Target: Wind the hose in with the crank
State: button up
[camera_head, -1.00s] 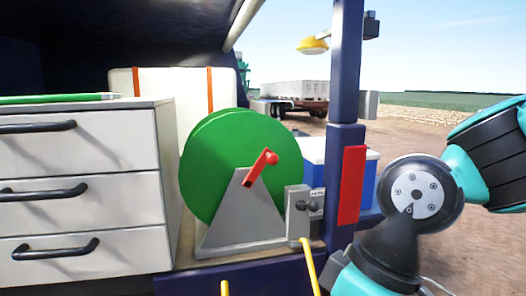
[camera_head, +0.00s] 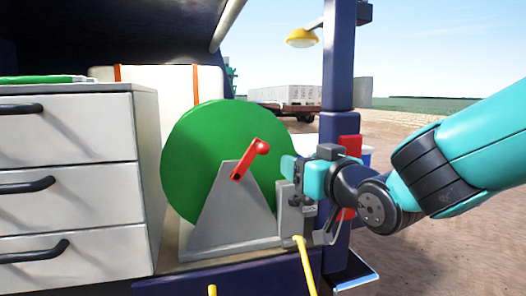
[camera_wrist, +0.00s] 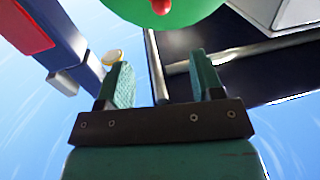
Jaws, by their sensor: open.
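A green hose reel (camera_head: 200,150) stands on a grey triangular bracket (camera_head: 232,215). Its red crank (camera_head: 248,162) slants up to the right, with a round red knob (camera_head: 262,147) at the upper end. The yellow hose (camera_head: 304,265) hangs from a grey block (camera_head: 293,220) beside the bracket. My gripper (camera_head: 287,168) is just right of the crank knob, apart from it, in front of the reel's right edge. In the wrist view my gripper (camera_wrist: 160,72) has its fingers apart and nothing between them. The red knob (camera_wrist: 161,6) shows beyond them at the top edge.
A white drawer cabinet (camera_head: 70,180) with black handles stands left of the reel. A dark blue post (camera_head: 338,60) rises behind my gripper, with a red panel (camera_head: 350,146) on it. A yellow lamp (camera_head: 301,38) hangs above. Open ground lies to the right.

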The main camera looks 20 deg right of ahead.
aim_at(266, 150)
jog(key=w+a+p, duration=0.1)
jog(key=w+p, duration=0.4)
jog(key=w+a+p, duration=0.1)
jog(key=w+p, duration=0.3)
jog(key=w, duration=0.2)
jog(key=w+p, duration=0.5)
jog(key=shift+w+a+p, duration=0.3)
jog(key=shift+w+a, duration=0.1)
grip_shut()
jog(key=shift+f, duration=0.1)
